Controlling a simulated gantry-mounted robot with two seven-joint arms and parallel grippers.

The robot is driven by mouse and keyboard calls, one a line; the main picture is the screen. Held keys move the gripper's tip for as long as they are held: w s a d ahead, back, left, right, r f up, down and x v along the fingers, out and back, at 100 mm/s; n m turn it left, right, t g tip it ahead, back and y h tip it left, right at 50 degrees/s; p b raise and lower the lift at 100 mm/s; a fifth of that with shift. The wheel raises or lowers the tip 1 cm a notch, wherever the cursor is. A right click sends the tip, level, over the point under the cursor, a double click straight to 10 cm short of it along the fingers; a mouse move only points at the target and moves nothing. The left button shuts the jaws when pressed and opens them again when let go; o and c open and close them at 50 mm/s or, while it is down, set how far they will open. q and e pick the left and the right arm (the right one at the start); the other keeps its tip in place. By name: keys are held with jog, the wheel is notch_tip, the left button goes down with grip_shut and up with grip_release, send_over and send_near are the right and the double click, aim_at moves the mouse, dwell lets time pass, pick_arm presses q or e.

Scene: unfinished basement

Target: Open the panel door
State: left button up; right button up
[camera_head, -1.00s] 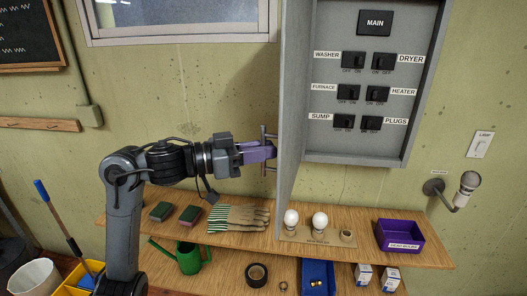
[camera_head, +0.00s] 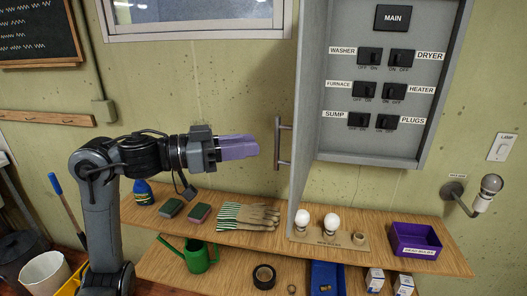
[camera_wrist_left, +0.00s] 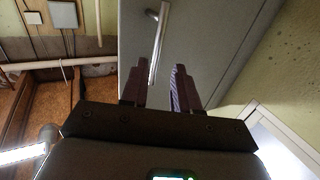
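The grey panel door (camera_head: 308,110) stands swung out from the panel box, seen nearly edge-on in the head view. Its metal handle (camera_head: 279,143) is on the door's left side. My left gripper (camera_head: 255,147), with purple fingers, is just left of the handle and apart from it. In the left wrist view, the gripper (camera_wrist_left: 157,72) is open with an empty gap between its fingers. The handle (camera_wrist_left: 160,38) shows beyond the fingertips against the grey door (camera_wrist_left: 200,35). My right gripper is out of view.
The open box shows labelled black switches, with the MAIN switch (camera_head: 393,18) at top. Below, a wooden shelf (camera_head: 270,241) holds sponges, gloves (camera_head: 248,216), bulbs (camera_head: 332,221) and a purple bin (camera_head: 415,240). A wall lamp (camera_head: 488,188) sticks out at right.

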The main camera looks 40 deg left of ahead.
pick_arm(q)
jog(key=shift+b+v, duration=0.65)
jog(key=shift+v, duration=1.35)
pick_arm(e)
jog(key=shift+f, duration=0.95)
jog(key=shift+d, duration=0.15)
pick_arm(q)
jog(key=d+f+n+g+p, duration=0.15)
jog(key=d+f, duration=0.45)
jog(key=f, duration=0.7)
jog(key=d+f+n+g+p, duration=0.1)
jog(key=d+f+n+g, duration=0.1)
jog(key=d+f, duration=0.75)
jog(key=d+f+n+g+p, duration=0.15)
jog(key=d+f, duration=0.25)
jog(key=f, duration=1.2)
jog(key=s+d+f+n+g+y, duration=0.1)
jog(key=s+d+f+n+y, duration=0.25)
jog(key=s+f+y, duration=0.4)
jog(key=s+a+f+m+g+y, duration=0.1)
jog(key=s+a+m+g, duration=0.3)
jog(key=s, duration=0.5)
jog(key=shift+s+a+f+g+p, duration=0.2)
jog(key=shift+f+g+p, duration=0.15)
jog(key=shift+f+g, duration=0.55)
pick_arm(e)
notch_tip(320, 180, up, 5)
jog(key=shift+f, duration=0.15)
